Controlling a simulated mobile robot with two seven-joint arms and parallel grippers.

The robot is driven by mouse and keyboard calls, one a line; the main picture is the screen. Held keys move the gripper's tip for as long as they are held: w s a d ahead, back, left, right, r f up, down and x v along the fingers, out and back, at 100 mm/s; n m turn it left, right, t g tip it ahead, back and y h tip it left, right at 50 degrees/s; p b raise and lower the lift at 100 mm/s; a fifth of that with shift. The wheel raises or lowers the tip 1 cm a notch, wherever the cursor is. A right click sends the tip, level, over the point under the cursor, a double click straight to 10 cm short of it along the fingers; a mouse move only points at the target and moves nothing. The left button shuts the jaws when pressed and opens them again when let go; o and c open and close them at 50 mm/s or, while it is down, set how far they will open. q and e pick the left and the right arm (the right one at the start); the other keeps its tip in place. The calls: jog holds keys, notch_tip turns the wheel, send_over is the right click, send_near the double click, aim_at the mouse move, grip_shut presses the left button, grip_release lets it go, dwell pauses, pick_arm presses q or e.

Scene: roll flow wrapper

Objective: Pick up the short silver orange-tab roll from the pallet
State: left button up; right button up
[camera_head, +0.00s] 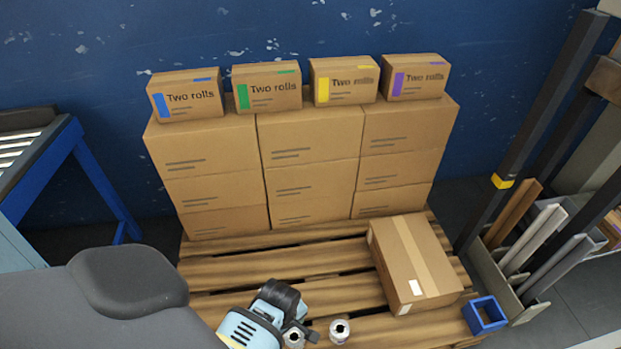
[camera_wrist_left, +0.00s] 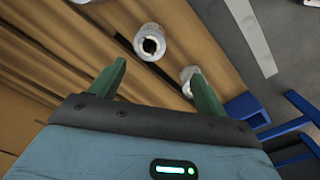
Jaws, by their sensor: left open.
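Two short silver rolls stand on end on the wooden pallet (camera_head: 265,268) near its front edge. One roll (camera_head: 340,331) is just right of my left gripper (camera_head: 303,333); the other roll (camera_head: 294,341) is partly hidden by it. In the left wrist view, one roll (camera_wrist_left: 149,42) shows its dark core beyond the gap between the green fingers. The second roll (camera_wrist_left: 189,76) is partly behind the right finger. My left gripper, also in the left wrist view (camera_wrist_left: 159,68), is open and empty. I cannot make out an orange tab on either roll. My right gripper is out of view.
A taped carton (camera_head: 412,265) lies on the pallet's right side, with a blue square holder (camera_head: 484,315) at the front right corner. Stacked cartons (camera_head: 310,165) topped by "Two rolls" boxes (camera_head: 268,86) fill the back. Bare slats lie between.

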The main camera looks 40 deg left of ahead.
pick_arm(q)
jog(key=f+b, duration=0.1)
jog(key=w+f, duration=0.1)
jog(key=f, duration=0.1)
jog(key=shift+w+d+f+b, duration=0.1)
jog(key=shift+w+d+b, duration=0.05)
jog(key=shift+b, duration=0.25)
jog(key=b, duration=0.3)
send_over(295, 340)
jog(key=shift+f, duration=2.65)
jog(key=shift+r, duration=0.1)
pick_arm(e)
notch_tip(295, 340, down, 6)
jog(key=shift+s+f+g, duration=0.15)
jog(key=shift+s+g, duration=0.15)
pick_arm(q)
jog(key=shift+c, duration=0.9)
jog(key=c, duration=0.9)
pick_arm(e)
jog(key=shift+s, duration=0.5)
